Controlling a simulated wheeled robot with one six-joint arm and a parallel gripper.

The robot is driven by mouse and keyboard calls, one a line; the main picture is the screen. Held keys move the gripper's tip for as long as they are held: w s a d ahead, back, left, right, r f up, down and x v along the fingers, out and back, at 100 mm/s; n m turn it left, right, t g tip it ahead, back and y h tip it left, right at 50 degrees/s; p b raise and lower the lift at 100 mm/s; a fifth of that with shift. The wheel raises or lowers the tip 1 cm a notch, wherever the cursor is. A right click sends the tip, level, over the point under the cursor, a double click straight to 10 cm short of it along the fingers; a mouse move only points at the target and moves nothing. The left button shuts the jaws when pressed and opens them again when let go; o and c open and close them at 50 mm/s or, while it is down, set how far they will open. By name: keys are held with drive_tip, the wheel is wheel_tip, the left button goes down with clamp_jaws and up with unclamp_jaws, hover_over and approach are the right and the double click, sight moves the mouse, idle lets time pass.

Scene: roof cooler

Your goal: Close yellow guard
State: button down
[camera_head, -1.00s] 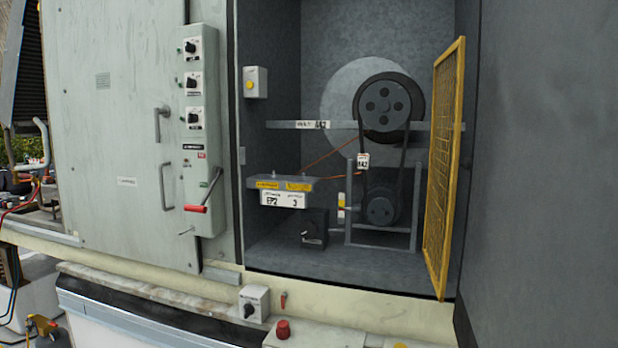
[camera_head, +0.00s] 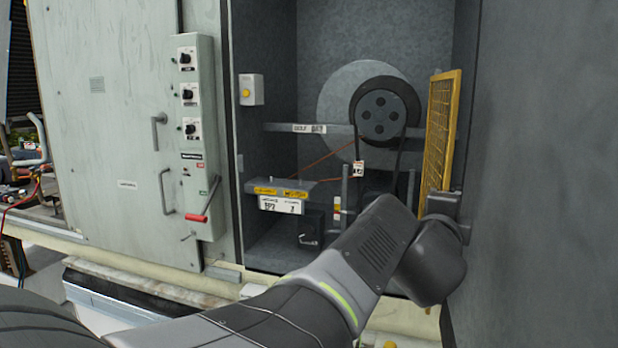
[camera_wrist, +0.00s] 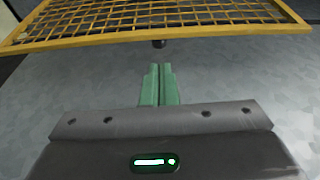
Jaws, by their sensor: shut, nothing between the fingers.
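In the wrist view, the guard's yellow frame (camera_wrist: 160,40) crosses the top. My gripper's green fingers (camera_wrist: 159,70) are together and empty, pointing at the frame. A small dark knob (camera_wrist: 159,44) shows between fingertips and frame. I cannot tell whether they touch.
A grey wall panel (camera_head: 550,170) stands close on the right of my gripper. Inside the bay are the upper pulley (camera_head: 381,112), a horizontal rail and a labelled box (camera_head: 280,196). A switch box with a red-handled lever (camera_head: 197,218) is on the left panel.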

sight(455, 188)
drive_tip(key=b+x, duration=0.2)
drive_tip(key=x, duration=0.8)
drive_tip(key=shift+r+p, duration=0.1)
drive_tip(key=shift+p, duration=0.2)
